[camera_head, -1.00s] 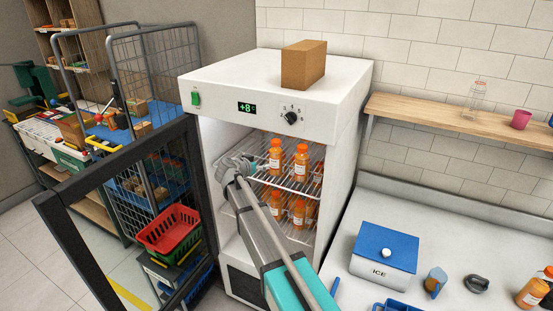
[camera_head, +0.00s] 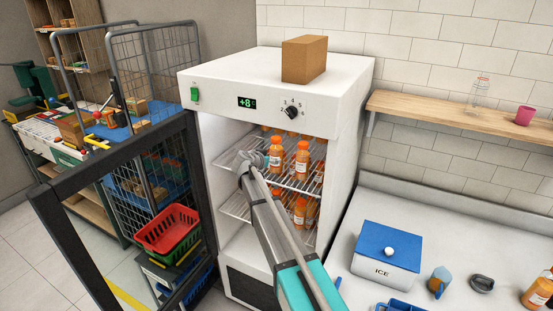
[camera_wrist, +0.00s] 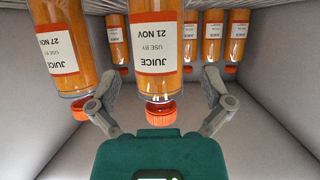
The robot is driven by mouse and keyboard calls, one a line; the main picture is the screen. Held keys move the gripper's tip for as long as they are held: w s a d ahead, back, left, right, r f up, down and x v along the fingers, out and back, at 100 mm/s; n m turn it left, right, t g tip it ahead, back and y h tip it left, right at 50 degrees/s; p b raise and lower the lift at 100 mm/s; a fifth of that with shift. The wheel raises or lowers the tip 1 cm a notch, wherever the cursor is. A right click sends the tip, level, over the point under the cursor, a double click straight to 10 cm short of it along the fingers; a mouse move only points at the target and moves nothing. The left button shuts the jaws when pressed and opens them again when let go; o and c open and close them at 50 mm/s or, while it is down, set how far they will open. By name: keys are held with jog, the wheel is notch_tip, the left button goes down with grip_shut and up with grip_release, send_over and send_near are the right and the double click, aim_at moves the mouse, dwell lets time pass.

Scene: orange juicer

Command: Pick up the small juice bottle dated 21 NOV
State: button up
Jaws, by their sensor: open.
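The bottle labelled 21 NOV (camera_wrist: 156,45) is in the middle of the wrist view, which shows it upside down. It is orange with a white label and a red-orange cap, and stands between my gripper's spread fingers (camera_wrist: 158,88). Both fingers look clear of it. A bottle labelled 27 NOV (camera_wrist: 62,50) is close beside it, by the left finger. In the head view my open gripper (camera_head: 254,161) is inside the fridge at the upper shelf, by the front-left bottle (camera_head: 276,153). Dates are unreadable there.
Several more bottles (camera_wrist: 212,38) stand behind. Another front bottle (camera_head: 302,160) is to the right on the wire shelf, with more on the shelf below. The white fridge (camera_head: 225,90) has its dark-framed door (camera_head: 115,150) open to the left. The counter is at right.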

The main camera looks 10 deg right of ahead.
aim_at(276, 156)
dwell(0.3)
jog(key=shift+r+b+x, duration=0.2)
jog(key=shift+b+x, duration=0.6)
jog(key=shift+x, duration=1.75)
jog(key=shift+d, duration=0.1)
jog(key=c, duration=1.2)
